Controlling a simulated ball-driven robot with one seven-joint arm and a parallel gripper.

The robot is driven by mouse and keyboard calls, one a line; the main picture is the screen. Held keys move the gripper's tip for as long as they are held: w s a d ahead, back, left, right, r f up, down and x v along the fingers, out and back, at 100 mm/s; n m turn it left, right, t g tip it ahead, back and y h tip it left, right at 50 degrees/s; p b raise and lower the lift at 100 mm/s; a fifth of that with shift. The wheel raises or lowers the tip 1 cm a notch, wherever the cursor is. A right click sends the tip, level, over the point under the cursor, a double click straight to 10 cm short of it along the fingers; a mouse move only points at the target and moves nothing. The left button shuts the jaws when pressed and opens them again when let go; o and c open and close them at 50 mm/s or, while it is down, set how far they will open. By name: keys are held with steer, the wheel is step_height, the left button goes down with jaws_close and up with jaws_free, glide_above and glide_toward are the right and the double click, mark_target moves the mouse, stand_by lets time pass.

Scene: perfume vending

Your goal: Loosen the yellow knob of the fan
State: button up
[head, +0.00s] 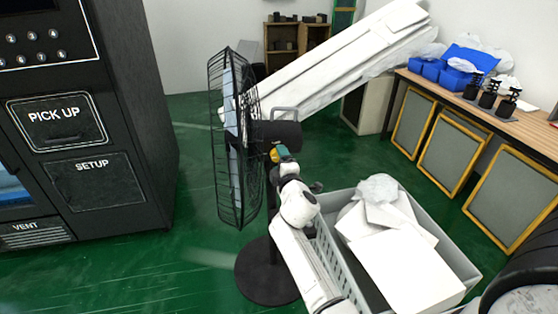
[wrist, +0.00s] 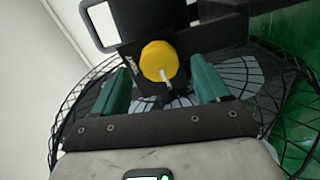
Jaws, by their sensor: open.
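The black standing fan (head: 240,140) faces left beside the vending machine, on a round black base. Its yellow knob (wrist: 159,62) shows in the wrist view on the black motor housing, with a small white mark at its lower edge. My gripper (wrist: 160,85) is open, with one green finger on each side of the knob in the picture. The fingers look apart from the knob; how far they are from it in depth I cannot tell. In the head view my gripper (head: 280,153) is at the fan's motor housing, and the knob is hard to make out there.
A black vending machine (head: 80,120) stands at the left. A grey crate (head: 330,255) with white boxes stands close to the right of my arm. Long white panels (head: 340,55) lean behind the fan. A wooden table (head: 480,112) is at the right.

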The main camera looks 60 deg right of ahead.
steer(key=v, duration=0.9)
steer(key=shift+s+a, duration=0.15)
steer(key=s+a+f+m+g+y+p, duration=0.1)
steer(key=s+a+f+m+g+y, duration=0.1)
steer(key=a, duration=0.8)
steer(key=s+a+f+m+g+y+p, duration=0.2)
steer(key=s+a+f+g+y, duration=0.2)
steer(key=s+a, duration=0.5)
steer(key=s+a+f+m+g+y+p, duration=0.2)
steer(key=s+a+f+g+y, duration=0.2)
steer(key=a+y, duration=0.3)
steer(key=s+a, duration=0.1)
steer(key=a, duration=0.3)
steer(key=shift+s+f+m, duration=0.25)
steer(key=shift+s+m, duration=0.15)
